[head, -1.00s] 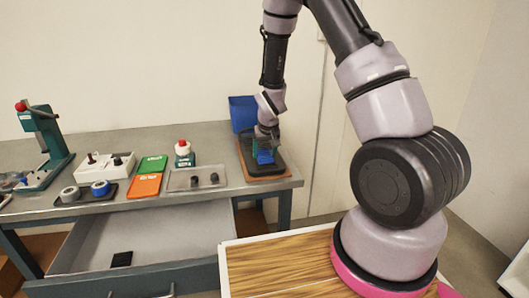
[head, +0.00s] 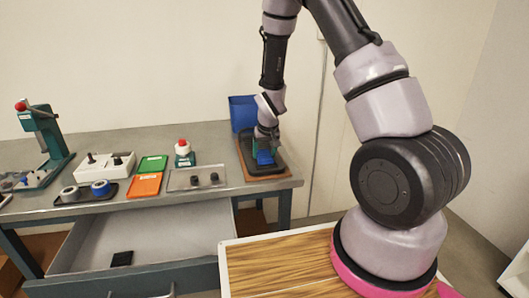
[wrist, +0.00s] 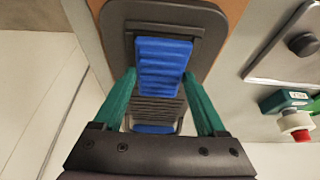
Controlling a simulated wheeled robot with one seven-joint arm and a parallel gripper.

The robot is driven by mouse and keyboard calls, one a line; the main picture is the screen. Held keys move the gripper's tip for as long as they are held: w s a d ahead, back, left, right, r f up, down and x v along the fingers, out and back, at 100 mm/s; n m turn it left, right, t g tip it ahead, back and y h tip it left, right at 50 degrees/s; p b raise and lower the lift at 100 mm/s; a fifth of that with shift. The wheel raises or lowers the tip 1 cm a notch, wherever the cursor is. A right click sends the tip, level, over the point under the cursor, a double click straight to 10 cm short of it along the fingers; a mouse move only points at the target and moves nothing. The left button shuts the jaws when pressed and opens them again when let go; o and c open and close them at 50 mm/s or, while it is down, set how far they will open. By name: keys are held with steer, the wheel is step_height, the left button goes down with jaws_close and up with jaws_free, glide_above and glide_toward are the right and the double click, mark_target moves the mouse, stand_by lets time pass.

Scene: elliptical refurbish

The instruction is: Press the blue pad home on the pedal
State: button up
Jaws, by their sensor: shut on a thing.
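The blue pad (wrist: 163,68) is ribbed and lies over the dark pedal (wrist: 118,32) in the wrist view. My gripper (wrist: 159,76) is shut on the pad, with one green finger at each side of it. A grey ribbed strip and a second blue patch (wrist: 153,128) show nearer the palm. In the head view the pad (head: 264,157) shows small below my gripper, over the dark pedal base (head: 268,169) at the bench's right end. Whether the pad sits fully flat on the pedal cannot be told.
The pedal rests on a brown mat (head: 264,178) near the bench's right edge, with a blue bin (head: 243,113) behind. To the left are a clear tray (head: 182,183), a red-topped button (head: 184,148) and green and orange cards. A drawer (head: 130,245) stands open below.

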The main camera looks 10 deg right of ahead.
steer(key=shift+f, duration=0.4)
stand_by(0.4)
steer(key=o, duration=1.3)
steer(key=v, duration=1)
steer(key=shift+s+r, duration=0.2)
steer(key=shift+r, duration=0.15)
